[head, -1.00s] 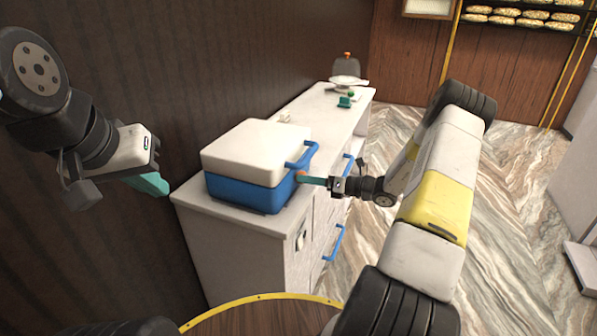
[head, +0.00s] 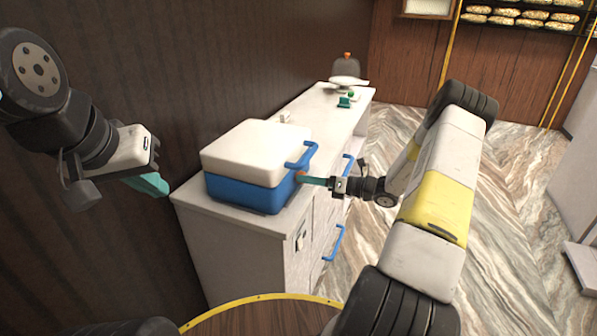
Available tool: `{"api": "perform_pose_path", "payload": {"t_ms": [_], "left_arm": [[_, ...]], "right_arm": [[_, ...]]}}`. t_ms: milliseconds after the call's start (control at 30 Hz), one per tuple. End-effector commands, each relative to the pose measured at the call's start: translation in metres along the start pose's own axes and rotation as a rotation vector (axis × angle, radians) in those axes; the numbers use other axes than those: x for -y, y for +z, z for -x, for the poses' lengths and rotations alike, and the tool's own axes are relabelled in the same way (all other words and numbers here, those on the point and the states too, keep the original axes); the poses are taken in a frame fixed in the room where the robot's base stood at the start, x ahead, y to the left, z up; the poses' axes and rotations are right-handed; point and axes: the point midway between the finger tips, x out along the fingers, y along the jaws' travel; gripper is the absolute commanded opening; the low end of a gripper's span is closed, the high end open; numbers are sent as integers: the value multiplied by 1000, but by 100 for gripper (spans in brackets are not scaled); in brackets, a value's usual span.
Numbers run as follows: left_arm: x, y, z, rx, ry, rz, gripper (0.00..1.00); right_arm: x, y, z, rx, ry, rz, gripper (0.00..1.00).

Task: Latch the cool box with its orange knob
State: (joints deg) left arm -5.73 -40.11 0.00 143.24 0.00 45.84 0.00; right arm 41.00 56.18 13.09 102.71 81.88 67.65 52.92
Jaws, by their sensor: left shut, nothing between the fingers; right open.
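The cool box has a blue body (head: 243,194) and a white lid (head: 255,150), which lies closed on it. A blue handle (head: 303,156) is on its right side. The small orange knob (head: 301,174) shows on the right side below the handle. My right gripper (head: 310,181) is at the knob, its teal fingers pointing left at it. The fingers overlap part of the knob, and I cannot tell whether they touch it. My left gripper (head: 152,184) is shut and empty in the air, left of the cool box.
The cool box stands on the near end of a white counter (head: 188,196) with blue drawer handles (head: 333,243). A scale (head: 347,80) and a small green item (head: 345,101) are at the far end.

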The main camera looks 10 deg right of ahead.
Motion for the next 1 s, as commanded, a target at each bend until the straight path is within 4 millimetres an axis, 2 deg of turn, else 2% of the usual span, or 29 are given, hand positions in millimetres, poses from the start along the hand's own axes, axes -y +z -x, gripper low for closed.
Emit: {"api": "perform_pose_path", "payload": {"t_ms": [300, 433, 600, 1000], "left_arm": [[0, 0, 0, 0, 0, 0, 0], [0, 0, 0, 0, 0, 0, 0], [0, 0, 0, 0, 0, 0, 0], [0, 0, 0, 0, 0, 0, 0]], "right_arm": [[1, 0, 53, 1, -4, -1, 60], [1, 0, 67, 2, -2, -1, 60], [0, 0, 74, 0, -1, 0, 60], [1, 0, 74, 1, -2, 0, 60]]}}
